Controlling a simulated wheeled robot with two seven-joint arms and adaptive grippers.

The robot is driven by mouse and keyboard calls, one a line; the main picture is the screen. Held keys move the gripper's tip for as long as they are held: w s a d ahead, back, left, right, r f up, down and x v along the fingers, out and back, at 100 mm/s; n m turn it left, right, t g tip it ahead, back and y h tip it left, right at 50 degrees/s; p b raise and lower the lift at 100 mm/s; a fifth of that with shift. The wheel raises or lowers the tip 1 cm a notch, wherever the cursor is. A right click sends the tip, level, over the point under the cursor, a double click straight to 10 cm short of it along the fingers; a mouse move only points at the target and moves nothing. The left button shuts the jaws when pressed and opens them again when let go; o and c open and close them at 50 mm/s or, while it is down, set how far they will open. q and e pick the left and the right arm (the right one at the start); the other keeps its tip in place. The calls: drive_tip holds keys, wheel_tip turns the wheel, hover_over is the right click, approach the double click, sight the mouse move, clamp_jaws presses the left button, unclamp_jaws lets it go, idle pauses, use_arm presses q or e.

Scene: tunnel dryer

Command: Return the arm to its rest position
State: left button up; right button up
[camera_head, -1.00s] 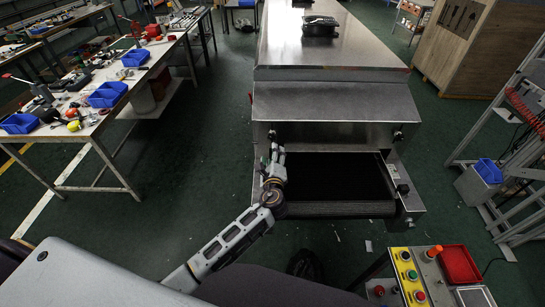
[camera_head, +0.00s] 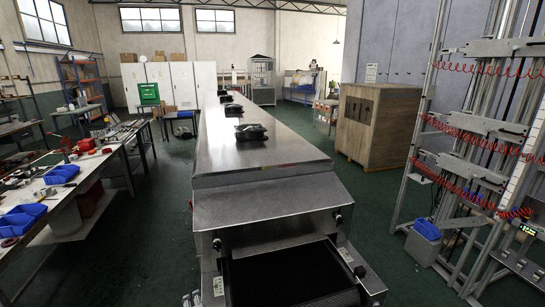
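The tips of my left gripper (camera_head: 191,299) just show at the bottom edge, left of the dryer's front opening. The rest of that gripper and its arm are below the picture. I cannot tell whether its fingers are open or shut, and I see nothing held between them. My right gripper is not in view. The tunnel dryer (camera_head: 255,150) is a long steel housing in the middle, with a dark conveyor belt (camera_head: 285,278) at its near end.
A workbench with blue bins (camera_head: 22,219) and tools runs along the left. A wooden crate (camera_head: 372,125) stands right of the dryer. A metal rack with red coiled hoses (camera_head: 470,127) fills the right side. Green floor (camera_head: 130,240) is clear between bench and dryer.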

use_arm(q)
drive_tip(key=s+d+n+g+h, duration=0.1)
drive_tip(key=s+n+g+h, duration=0.65)
drive_tip(key=s, duration=1.25)
wheel_tip(320, 180, down, 33)
drive_tip(key=s+n+y, duration=0.2)
drive_tip(key=s+a+f, duration=0.2)
drive_tip(key=s+f, duration=0.8)
drive_tip(key=s, duration=0.1)
drive_tip(key=s+a+f+g, duration=0.1)
drive_tip(key=s+f, duration=0.9)
drive_tip(key=s, duration=0.1)
drive_tip(key=shift+s+a+f, duration=0.25)
drive_tip(key=shift+s+a, duration=0.15)
drive_tip(key=shift+m+g+y, duration=0.25)
idle(0.3)
